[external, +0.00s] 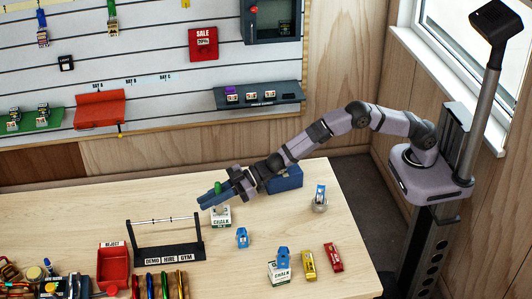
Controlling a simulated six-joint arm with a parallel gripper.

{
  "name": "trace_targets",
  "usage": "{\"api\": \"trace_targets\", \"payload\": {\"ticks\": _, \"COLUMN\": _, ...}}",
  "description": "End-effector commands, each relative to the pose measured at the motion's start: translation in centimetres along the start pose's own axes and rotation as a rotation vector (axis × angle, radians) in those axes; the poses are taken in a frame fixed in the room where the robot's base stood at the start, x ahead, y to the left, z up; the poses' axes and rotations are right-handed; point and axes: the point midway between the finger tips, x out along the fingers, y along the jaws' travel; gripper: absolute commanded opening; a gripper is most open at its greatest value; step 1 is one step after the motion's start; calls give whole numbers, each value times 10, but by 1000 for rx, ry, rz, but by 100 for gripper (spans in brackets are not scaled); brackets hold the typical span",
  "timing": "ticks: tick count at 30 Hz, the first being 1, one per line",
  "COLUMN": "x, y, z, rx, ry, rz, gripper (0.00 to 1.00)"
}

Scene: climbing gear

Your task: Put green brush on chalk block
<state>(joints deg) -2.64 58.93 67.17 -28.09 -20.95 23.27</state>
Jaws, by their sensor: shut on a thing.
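My gripper (214,196) is shut at the left end of my outstretched arm, over the back middle of the table. A small green piece, which looks like the green brush (218,187), shows at its fingers; the rest is hidden by them. Just below is a white chalk block (221,218) with green "CHALK" lettering. The gripper partly covers its top, and I cannot tell whether the brush touches it. A second chalk block (279,275) stands at the front, with a blue item (283,257) on or against it.
A blue item (241,238) stands right of the nearer chalk block. A blue box (286,180) lies behind, beside my arm. Yellow (308,264) and red (333,257) items lie at the front right. A black rack (168,253) and red reject tray (113,267) stand left.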

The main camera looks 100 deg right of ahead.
Motion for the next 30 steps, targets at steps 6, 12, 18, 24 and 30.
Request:
{"api": "trace_targets", "payload": {"ticks": 6, "x": 0, "y": 0, "z": 1, "rx": 0, "ry": 0, "rz": 0, "gripper": 34}}
{"api": "trace_targets", "payload": {"ticks": 12, "x": 0, "y": 0, "z": 1, "rx": 0, "ry": 0, "rz": 0, "gripper": 34}}
{"api": "trace_targets", "payload": {"ticks": 18, "x": -2, "y": 0, "z": -2, "rx": 0, "ry": -1, "rz": 0, "gripper": 34}}
{"api": "trace_targets", "payload": {"ticks": 24, "x": -16, "y": 0, "z": -2, "rx": 0, "ry": 0, "rz": 0, "gripper": 34}}
{"api": "trace_targets", "payload": {"ticks": 30, "x": -39, "y": 1, "z": -1, "rx": 1, "ry": 0, "rz": 1, "gripper": 34}}
